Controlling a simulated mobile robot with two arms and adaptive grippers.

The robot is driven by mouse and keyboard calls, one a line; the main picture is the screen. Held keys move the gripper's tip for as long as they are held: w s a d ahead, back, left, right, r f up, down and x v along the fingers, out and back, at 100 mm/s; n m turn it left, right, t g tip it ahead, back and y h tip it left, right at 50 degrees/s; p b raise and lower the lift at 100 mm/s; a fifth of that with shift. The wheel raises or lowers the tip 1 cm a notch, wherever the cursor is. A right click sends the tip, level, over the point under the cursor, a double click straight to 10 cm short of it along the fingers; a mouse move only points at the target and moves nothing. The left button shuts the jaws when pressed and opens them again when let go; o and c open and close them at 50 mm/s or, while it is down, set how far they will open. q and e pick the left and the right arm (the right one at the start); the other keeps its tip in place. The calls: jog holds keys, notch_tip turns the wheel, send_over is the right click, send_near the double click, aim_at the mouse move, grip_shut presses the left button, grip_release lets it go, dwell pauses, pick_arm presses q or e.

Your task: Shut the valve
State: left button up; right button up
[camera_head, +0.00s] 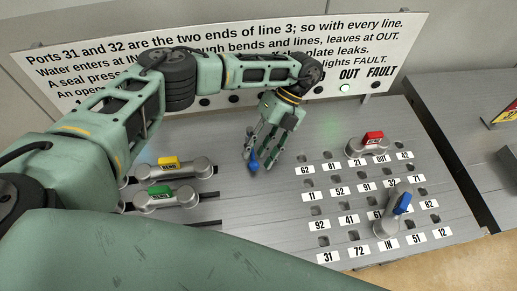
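My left gripper (261,154) points down over the plate, left of the numbered ports. A small blue piece (253,166) shows at its fingertips; it may be the valve's handle, but the fingers hide most of what is around it. I cannot tell whether the fingers are closed on it or only beside it. My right gripper is not in view.
A grey fitting with a blue tab (403,203) and one with a red tab (373,138) stand among the ports. Yellow-tagged (169,162) and green-tagged (160,191) bends lie at left. On the sign (300,50), the OUT lamp (345,88) glows green; FAULT's (376,84) looks dark.

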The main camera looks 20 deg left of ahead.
pick_arm(q)
jog(key=shift+a+r, duration=0.1)
jog(key=shift+a, duration=0.05)
jog(key=shift+r, duration=0.25)
notch_tip(320, 180, up, 9)
jog(key=shift+r, duration=0.2)
